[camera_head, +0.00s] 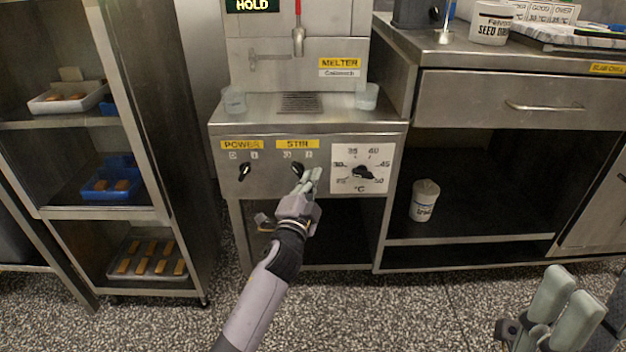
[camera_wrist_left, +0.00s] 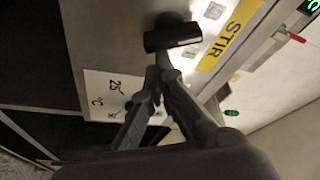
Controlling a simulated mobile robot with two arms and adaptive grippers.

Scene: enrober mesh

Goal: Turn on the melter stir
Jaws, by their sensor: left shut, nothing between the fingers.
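The melter (camera_head: 322,106) is a steel machine with a front panel below its top. The black stir knob (camera_head: 297,168) sits under the yellow STIR label (camera_head: 297,144). It also shows in the left wrist view (camera_wrist_left: 172,38), as a dark bar-shaped handle. My left gripper (camera_head: 311,177) is shut and empty, with its fingertips close to the knob's lower right side in the head view. In the wrist view the fingertips meet right beside the knob; I cannot tell if they touch it. My right gripper (camera_head: 568,300) is at the lower right, away from the panel.
A black power knob (camera_head: 244,172) is left of the stir knob. A temperature dial (camera_head: 362,172) is to the right. Two clear cups (camera_head: 234,100) (camera_head: 367,96) stand on the melter top. A rack (camera_head: 140,213) with trays stands left, a steel counter (camera_head: 460,103) right.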

